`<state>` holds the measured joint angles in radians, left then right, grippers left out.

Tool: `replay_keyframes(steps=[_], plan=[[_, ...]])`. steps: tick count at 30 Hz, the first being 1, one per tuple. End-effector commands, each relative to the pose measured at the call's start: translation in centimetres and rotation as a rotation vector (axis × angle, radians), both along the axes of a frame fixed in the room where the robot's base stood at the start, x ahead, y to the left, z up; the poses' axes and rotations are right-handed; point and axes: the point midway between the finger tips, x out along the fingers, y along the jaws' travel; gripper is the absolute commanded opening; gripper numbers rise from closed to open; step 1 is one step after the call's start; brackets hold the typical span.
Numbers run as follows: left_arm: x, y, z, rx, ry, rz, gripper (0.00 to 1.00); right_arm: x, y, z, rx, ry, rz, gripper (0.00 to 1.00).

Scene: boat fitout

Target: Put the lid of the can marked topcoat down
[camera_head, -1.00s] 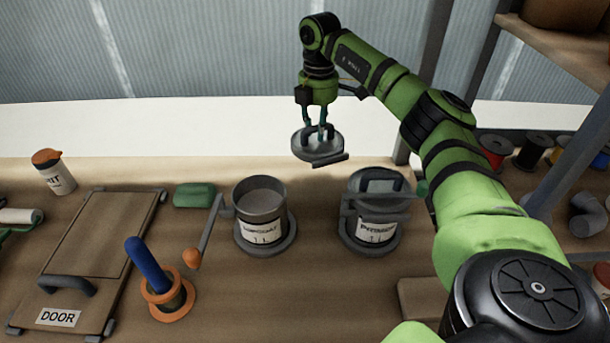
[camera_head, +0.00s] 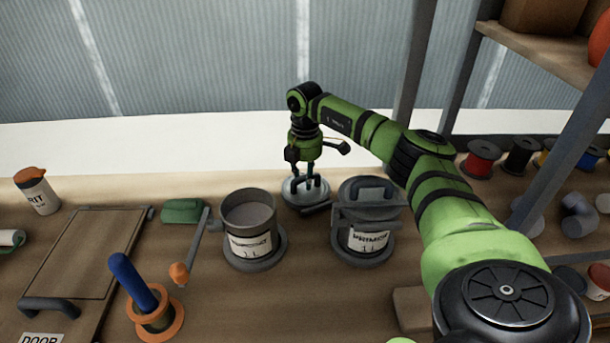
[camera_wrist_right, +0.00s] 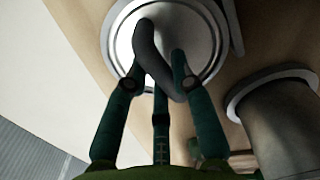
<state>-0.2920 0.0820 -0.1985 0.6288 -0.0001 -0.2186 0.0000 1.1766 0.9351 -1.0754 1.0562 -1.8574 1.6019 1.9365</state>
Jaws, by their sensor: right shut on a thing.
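The lid (camera_head: 290,197) is a round grey disc with a dark handle. In the head view it is low at the back of the bench, between and behind two cans; I cannot tell if it touches the bench. My right gripper (camera_head: 304,184) is shut on its handle. In the right wrist view the gripper's fingers (camera_wrist_right: 160,75) close around the handle, with the pale lid (camera_wrist_right: 203,30) beyond. The open can (camera_head: 249,237), whose blurred label seems to read topcoat, stands left of the lid without a cover. My left gripper is not in view.
A second can (camera_head: 365,240) with a lid and handle stands close right of the held lid. A crank-like tool (camera_head: 193,245), a green block (camera_head: 182,211) and a blue-handled tool in an orange-rimmed pot (camera_head: 155,320) are left. A shelf post (camera_head: 565,150) rises right.

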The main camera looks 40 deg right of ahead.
Motion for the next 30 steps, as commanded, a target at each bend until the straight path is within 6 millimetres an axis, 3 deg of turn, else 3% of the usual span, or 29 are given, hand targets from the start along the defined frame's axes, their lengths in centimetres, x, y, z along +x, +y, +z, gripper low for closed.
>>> replay_keyframes(steps=[10,11,12,13,23,26,30], plan=[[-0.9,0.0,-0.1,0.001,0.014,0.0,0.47,0.0,0.0,-0.4,0.0,-0.002,0.0,0.0],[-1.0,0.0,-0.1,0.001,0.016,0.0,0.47,0.1,0.0,-0.4,0.0,-0.002,0.0,0.29],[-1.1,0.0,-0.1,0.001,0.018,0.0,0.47,0.1,0.0,-0.3,0.0,-0.002,0.0,0.45],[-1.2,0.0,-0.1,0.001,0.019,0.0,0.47,0.1,0.0,-0.3,0.0,-0.002,0.0,0.48],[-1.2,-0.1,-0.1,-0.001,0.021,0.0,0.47,0.1,0.0,-0.2,0.0,-0.002,0.0,0.48],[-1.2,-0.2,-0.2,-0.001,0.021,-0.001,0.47,0.1,0.0,0.5,0.0,-0.003,0.0,0.48],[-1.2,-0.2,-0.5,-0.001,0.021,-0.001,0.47,0.1,-0.1,2.8,0.0,-0.007,-0.001,0.48]])
